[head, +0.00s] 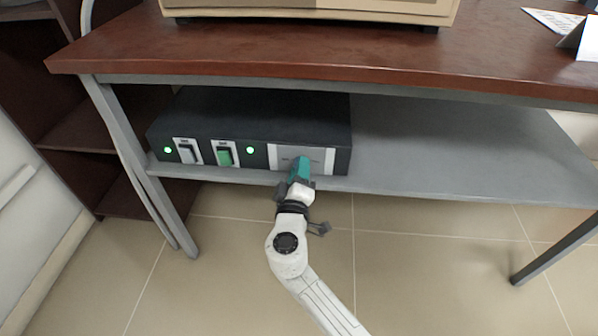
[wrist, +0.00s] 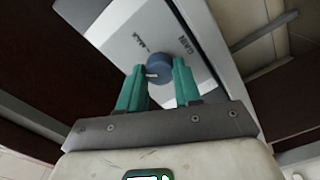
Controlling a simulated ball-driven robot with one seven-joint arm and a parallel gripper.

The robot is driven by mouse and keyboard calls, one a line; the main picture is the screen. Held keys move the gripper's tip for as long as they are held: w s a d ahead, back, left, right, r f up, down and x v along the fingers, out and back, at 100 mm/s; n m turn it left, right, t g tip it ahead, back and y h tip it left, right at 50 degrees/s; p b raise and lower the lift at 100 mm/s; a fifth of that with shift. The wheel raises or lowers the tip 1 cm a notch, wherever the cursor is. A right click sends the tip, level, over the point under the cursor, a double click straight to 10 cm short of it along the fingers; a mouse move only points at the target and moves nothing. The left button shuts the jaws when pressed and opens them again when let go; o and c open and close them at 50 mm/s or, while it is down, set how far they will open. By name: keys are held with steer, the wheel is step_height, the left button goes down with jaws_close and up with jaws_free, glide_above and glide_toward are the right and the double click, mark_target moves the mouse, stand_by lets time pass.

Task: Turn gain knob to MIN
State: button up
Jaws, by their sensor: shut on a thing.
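The gain knob (wrist: 158,65) is a small blue-grey round knob on a light grey plate (wrist: 133,32) marked GAIN in the wrist view. It carries a pale pointer mark. My gripper (wrist: 160,80) has its two teal fingers on either side of the knob and is shut on it. In the head view my gripper (head: 300,168) reaches the light plate (head: 318,158) at the right end of the dark box's front and hides the knob. The small lettering near the knob is too blurred to read surely as MIN or MAX.
The dark box (head: 260,112) stands on the grey lower shelf (head: 450,150) under a brown tabletop (head: 330,45). A grey switch (head: 187,151), a green switch (head: 224,155) and green lamps are left of the plate. Table legs (head: 140,165) stand at both sides. The shelf's right part is clear.

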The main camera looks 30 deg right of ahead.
steer(key=n+p, duration=1.1)
steer(key=n, duration=1.4)
steer(key=shift+f+n, duration=0.15)
steer(key=shift+n, duration=0.15)
steer(key=o, duration=1)
steer(key=shift+o, duration=0.2)
steer(key=p+v, duration=0.2)
steer(key=v, duration=0.8)
steer(key=shift+s+a, duration=0.25)
steer(key=shift+s, duration=0.1)
